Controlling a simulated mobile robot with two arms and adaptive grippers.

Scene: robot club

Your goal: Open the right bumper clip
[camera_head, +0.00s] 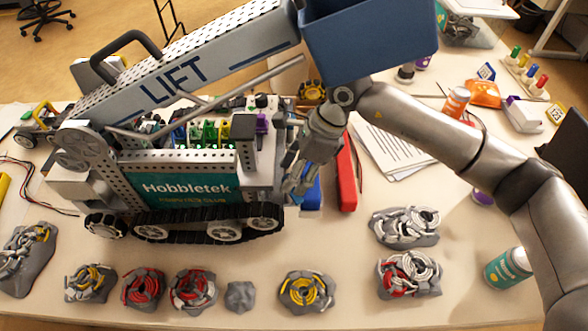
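A tracked robot (185,188) marked "Hobbletek" stands on the table, with a raised grey "LIFT" arm (190,75) carrying a blue bin (367,38). At its right end are a long red bumper bar (346,180) and a blue part (312,190). My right gripper (298,187) comes in from the right under the bin and points down at this end, beside the blue part and left of the red bar. Its fingers overlap the chassis edge; I cannot tell whether they touch it or are open. The bumper clip is not distinguishable behind them. My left gripper is out of view.
Several coiled cable bundles on grey bases line the front, including a yellow one (306,292) and a red one (143,288). Papers (392,148) and an orange bottle (456,101) lie behind my forearm. The blue bin hangs close above my wrist.

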